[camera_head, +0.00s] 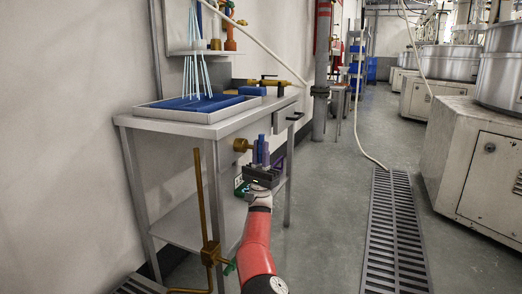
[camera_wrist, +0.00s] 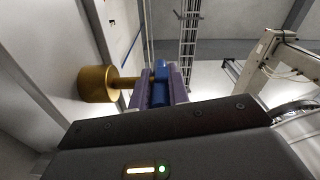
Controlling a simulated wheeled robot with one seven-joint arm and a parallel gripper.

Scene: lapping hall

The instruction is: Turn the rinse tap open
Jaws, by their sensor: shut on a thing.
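A brass tap (camera_head: 241,145) sticks out below the bench's right end, with an upright blue handle (camera_head: 261,143). My gripper (camera_head: 260,156) is shut on the blue handle, its purple fingers on either side of it. In the wrist view the blue handle (camera_wrist: 160,88) stands between the purple fingers, and the round brass tap body (camera_wrist: 95,84) with its stem is to the left. The lower part of the handle is hidden by the fingers and palm. A second brass valve (camera_head: 209,253) with a green handle (camera_head: 230,268) sits on a pipe lower down, apart from my gripper.
A steel bench (camera_head: 180,125) bears a white tray (camera_head: 165,112) with blue contents and light rods. A hose (camera_head: 360,125) and a floor grating (camera_head: 396,235) lie to the right. Large grey machines (camera_head: 480,155) line the right side. The aisle floor between is clear.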

